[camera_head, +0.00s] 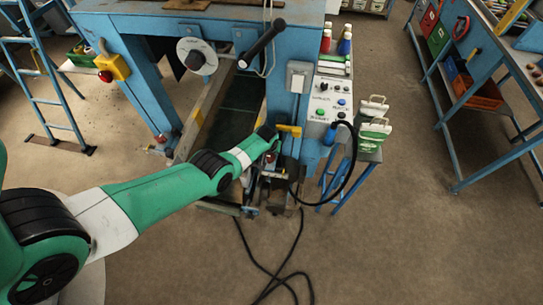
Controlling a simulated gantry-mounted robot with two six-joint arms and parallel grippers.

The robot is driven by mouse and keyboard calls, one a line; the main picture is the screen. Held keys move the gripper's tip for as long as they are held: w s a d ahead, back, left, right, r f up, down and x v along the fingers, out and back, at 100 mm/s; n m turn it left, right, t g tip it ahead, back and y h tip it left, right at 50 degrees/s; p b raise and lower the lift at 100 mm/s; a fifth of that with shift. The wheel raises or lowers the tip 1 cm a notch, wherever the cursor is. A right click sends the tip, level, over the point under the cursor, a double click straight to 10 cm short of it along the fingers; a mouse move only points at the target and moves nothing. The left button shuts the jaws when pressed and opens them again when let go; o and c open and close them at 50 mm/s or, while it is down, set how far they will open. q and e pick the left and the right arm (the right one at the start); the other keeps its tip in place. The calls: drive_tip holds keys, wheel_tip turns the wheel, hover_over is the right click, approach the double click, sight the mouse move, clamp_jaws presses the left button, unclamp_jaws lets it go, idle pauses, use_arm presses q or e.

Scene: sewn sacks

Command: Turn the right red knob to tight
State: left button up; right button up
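A small red spot (272,156), which looks like the right red knob, shows low on the front of the blue machine (225,28). It is mostly hidden by my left gripper (273,145), at the end of the green and white arm from the left. The gripper is at or right beside the knob; I cannot tell whether it touches it. Its fingers are too small and dark to show whether they are open or shut. Another small red part (160,138) sits low on the machine's left leg. My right gripper is not in view.
A yellow bracket (289,130) is close to my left gripper. A control panel (330,98) and green-white packets (373,122) stand to its right. A black cable (268,270) lies on the floor. A blue ladder (40,85) stands left; the right floor is clear.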

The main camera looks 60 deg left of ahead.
use_arm(q)
clamp_jaws()
drive_tip(key=shift+f, duration=0.1)
